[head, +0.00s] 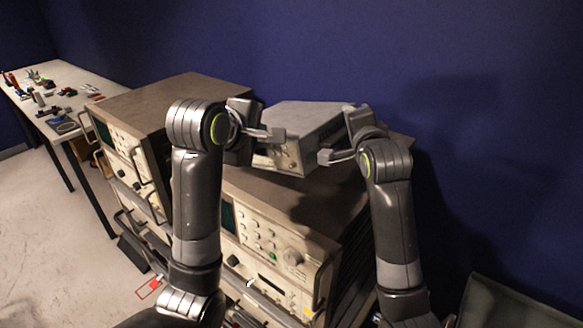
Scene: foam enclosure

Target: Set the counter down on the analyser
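The counter, a small grey box (303,117) with a beige front panel, is between my two grippers over the analyser's top. The analyser (270,238), a larger beige instrument with a brown top, buttons and a dial, stands below it. I cannot tell whether the counter's underside touches that top. My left gripper (268,134) is at the counter's left side, with a finger across the front panel. My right gripper (332,156) is at its right side, with a finger near the front right corner. The other fingers are hidden, so their grip is unclear.
Another brown-topped instrument (165,105) stands close on the left, higher than the analyser. A white table (75,77) with small tools is at the far left. A blue wall (480,90) is behind. A dark grey-green object (515,305) is at lower right.

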